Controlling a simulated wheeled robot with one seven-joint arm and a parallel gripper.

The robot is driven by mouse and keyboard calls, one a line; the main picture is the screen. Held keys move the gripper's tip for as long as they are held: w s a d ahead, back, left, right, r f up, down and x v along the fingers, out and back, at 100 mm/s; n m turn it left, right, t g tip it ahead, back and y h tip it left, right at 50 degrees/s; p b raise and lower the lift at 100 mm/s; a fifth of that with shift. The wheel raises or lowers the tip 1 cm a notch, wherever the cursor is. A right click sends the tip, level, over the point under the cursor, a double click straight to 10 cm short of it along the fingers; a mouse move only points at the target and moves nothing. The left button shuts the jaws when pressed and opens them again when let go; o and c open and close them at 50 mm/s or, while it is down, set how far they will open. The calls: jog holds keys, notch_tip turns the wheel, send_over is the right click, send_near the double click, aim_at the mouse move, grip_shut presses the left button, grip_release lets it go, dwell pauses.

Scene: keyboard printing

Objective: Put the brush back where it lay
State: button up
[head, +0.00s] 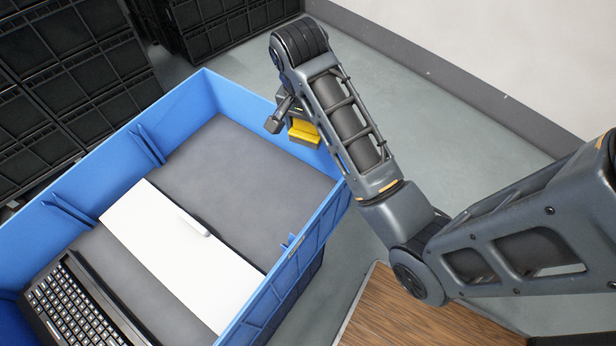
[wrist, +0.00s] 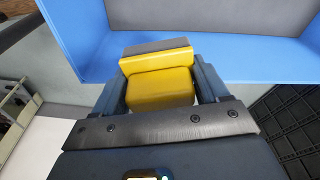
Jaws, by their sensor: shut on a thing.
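The brush shows as a yellow block (head: 305,133) with a dark grey strip along one side. In the wrist view the yellow block (wrist: 162,88) sits squarely between the two fingers. My gripper (wrist: 160,85) is shut on it. In the head view the gripper and brush are above the far right corner area of the blue crate, near its right wall. The arm hides much of the gripper there, and I cannot tell the brush's exact height.
The blue crate (head: 108,190) has a dark grey floor (head: 250,165). Inside lie a white sheet or plate (head: 140,235), with a small pale bar (head: 192,222) on it, and a black keyboard (head: 70,308). Black crates (head: 65,70) stand behind. A wooden surface (head: 400,315) is at the front.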

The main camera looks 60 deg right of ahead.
aim_at(303, 145)
notch_tip(303, 145, down, 18)
jog(key=shift+r+b, duration=0.1)
jog(key=shift+b, duration=1)
jog(key=o, duration=1.2)
jog(key=shift+c, duration=0.2)
jog(key=r, duration=0.4)
jog(key=a+r, duration=0.1)
jog(key=r, duration=0.3)
jog(key=a+r, duration=0.1)
jog(key=r, duration=0.3)
jog(key=shift+s, duration=0.1)
